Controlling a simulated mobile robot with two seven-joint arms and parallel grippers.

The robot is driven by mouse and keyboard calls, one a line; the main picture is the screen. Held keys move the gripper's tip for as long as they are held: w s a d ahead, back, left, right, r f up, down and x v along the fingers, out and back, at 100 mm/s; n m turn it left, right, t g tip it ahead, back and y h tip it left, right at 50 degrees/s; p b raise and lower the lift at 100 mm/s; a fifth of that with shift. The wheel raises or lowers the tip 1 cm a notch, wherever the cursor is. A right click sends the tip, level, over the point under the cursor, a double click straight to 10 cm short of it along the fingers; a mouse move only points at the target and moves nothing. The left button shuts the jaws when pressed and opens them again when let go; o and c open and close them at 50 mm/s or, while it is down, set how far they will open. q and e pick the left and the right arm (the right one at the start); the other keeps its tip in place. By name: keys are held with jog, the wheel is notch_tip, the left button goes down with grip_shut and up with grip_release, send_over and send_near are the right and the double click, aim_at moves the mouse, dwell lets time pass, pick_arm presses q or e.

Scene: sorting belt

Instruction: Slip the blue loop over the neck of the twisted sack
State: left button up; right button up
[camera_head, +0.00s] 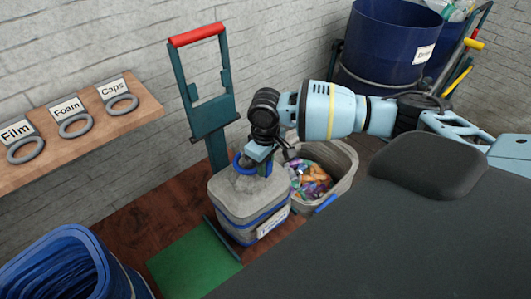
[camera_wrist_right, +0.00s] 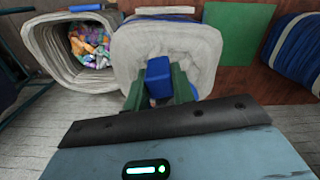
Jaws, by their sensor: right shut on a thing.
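The grey sack (camera_head: 222,207) with blue bands and a white label stands upright below my right gripper. My right gripper (camera_head: 262,163) is shut on the blue loop (camera_head: 237,163), just above the sack's top. In the right wrist view the blue loop (camera_wrist_right: 158,72) shows as a blue block between the green fingers (camera_wrist_right: 158,90), over the pale top of the sack (camera_wrist_right: 205,50). The sack's twisted neck is largely hidden by the gripper and loop. I cannot tell whether the loop is around the neck or just above it. My left gripper is not in view.
An open bin (camera_head: 345,187) of colourful pieces stands close behind the sack. A dark green stand with a red handle (camera_head: 197,35) rises behind it. A green mat (camera_head: 190,265) lies in front. A shelf (camera_head: 70,152) with grey rings is at left.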

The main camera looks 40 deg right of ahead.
jog(key=o, duration=1)
jog(key=shift+o, duration=0.2)
notch_tip(320, 180, up, 7)
jog(key=shift+f+p, duration=0.15)
jog(key=shift+p, duration=0.25)
jog(key=shift+r, duration=0.6)
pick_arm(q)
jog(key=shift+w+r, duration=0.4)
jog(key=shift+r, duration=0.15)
pick_arm(e)
jog(key=shift+f, duration=0.1)
